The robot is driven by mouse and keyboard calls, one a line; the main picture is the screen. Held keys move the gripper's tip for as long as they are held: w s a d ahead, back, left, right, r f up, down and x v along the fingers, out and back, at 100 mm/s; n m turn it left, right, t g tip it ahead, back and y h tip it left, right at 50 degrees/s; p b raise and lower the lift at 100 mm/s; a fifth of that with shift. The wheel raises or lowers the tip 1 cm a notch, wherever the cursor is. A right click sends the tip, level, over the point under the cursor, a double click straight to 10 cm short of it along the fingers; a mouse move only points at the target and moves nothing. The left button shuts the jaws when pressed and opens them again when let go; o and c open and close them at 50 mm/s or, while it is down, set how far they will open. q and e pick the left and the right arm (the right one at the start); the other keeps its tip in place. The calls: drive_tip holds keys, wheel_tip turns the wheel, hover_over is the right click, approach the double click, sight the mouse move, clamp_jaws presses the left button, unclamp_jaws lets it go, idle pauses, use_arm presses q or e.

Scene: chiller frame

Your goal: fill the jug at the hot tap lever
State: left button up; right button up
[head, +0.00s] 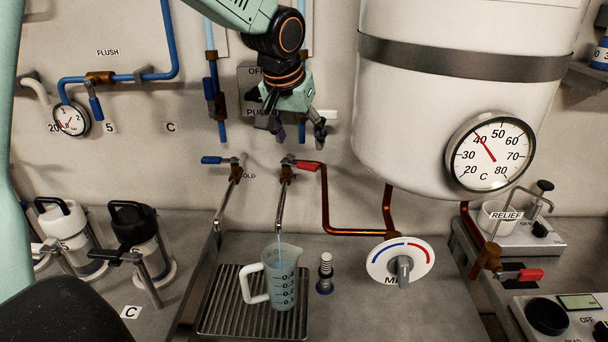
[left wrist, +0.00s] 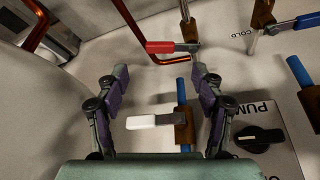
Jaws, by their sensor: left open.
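The clear jug (head: 284,283) with a white handle stands upright on the slotted drip tray (head: 212,326), under the hot tap's spout (head: 281,210). Bluish liquid shows in it, and a thin stream seems to run from the spout into it. The hot tap's red lever (head: 308,166) points sideways to the right; it also shows in the left wrist view (left wrist: 160,47), beyond the fingertips. My left gripper (head: 294,122) is open, in front of the wall above the taps, apart from the red lever. In the left wrist view a white-ended lever (left wrist: 152,122) lies between its fingers, ungripped. My right gripper is out of view.
The cold tap's blue lever (head: 212,160) is left of the hot tap. A white boiler tank (head: 420,120) with a dial and copper pipes fills the right. A MIX knob (head: 403,268) and small bottle-like item (head: 325,272) stand right of the jug. Lidded canisters (head: 135,232) stand left.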

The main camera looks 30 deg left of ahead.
sight(306, 168)
use_arm(q)
drive_tip(key=x, duration=0.7)
drive_tip(key=shift+f, duration=0.25)
drive_tip(key=shift+s, duration=0.1)
clamp_jaws()
idle(0.5)
